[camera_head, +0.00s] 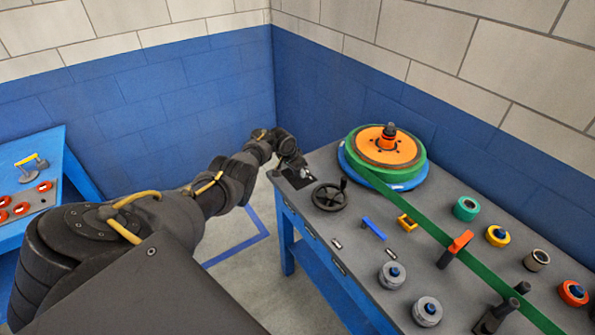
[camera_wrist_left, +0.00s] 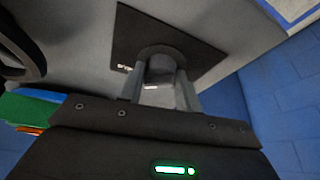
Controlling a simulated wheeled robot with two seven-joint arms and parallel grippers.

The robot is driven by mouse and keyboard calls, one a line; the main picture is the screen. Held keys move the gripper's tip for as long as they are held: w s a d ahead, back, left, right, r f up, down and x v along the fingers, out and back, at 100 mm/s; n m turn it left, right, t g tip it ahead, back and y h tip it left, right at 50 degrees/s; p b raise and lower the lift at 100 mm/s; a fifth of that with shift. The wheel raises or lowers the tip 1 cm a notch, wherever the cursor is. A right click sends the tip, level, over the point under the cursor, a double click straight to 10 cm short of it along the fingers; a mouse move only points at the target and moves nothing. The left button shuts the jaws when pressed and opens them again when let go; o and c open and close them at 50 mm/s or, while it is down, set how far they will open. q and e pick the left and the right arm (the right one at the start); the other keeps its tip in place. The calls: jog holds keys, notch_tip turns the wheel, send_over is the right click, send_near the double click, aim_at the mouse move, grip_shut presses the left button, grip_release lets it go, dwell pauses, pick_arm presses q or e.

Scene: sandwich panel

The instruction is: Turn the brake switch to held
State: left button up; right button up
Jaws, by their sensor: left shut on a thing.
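The brake switch is a dark round knob (camera_wrist_left: 160,56) on a square black plate (camera_wrist_left: 190,32). The plate (camera_head: 298,178) lies at the far left corner of the grey workbench in the head view. My left gripper (camera_head: 293,165) reaches down over it and hides most of the knob there. In the left wrist view the two fingers of my left gripper (camera_wrist_left: 160,88) are shut on the knob, one on each side. Small white lettering shows on the plate's edge, mostly hidden by a finger. Which way the switch points cannot be told. My right gripper is not in view.
A black handwheel (camera_head: 330,197) stands close to the right of the plate. Behind it is a reel with an orange disc (camera_head: 388,146) and a green strap (camera_head: 440,232). Several knobs and rollers cover the bench's right side. A blue table (camera_head: 62,168) stands at the left.

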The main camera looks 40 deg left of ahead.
pick_arm(q)
jog(key=o, duration=1)
jog(key=shift+c, duration=0.2)
jog(key=shift+r, duration=0.1)
jog(key=shift+s+r+p, duration=0.15)
jog(key=shift+r+p, duration=0.15)
jog(key=p+v, duration=0.3)
jog(key=v, duration=0.7)
jog(key=shift+f, duration=0.1)
